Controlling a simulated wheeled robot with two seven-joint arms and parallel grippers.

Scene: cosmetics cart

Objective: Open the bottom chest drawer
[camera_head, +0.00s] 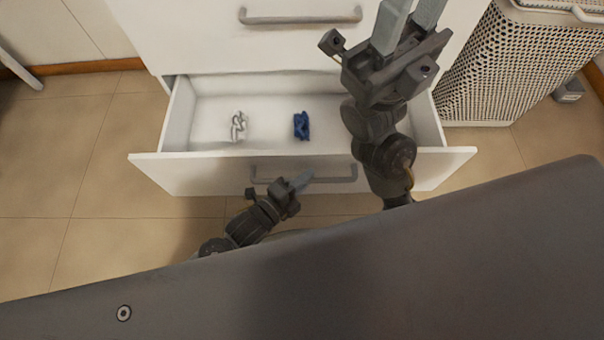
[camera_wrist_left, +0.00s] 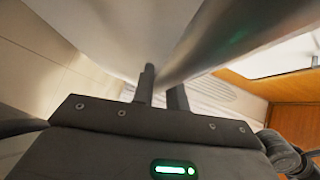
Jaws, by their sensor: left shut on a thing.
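The white bottom drawer (camera_head: 165,170) of the chest is pulled well out, and its inside shows from above. Its grey bar handle (camera_head: 335,180) is on the front face. My left gripper (camera_head: 301,181) is at the middle of this handle and shut on it. In the left wrist view, the fingers (camera_wrist_left: 161,92) are at a large, blurred grey bar, the handle (camera_wrist_left: 225,40). My right gripper (camera_head: 409,18) is raised above the right part of the drawer, its fingers apart with nothing between them.
A white-silver item (camera_head: 239,126) and a blue item (camera_head: 301,125) lie in the drawer. A closed drawer with its own handle (camera_head: 300,16) is above. A perforated white basket (camera_head: 520,65) stands on the right. Tiled floor (camera_head: 60,190) is clear on the left.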

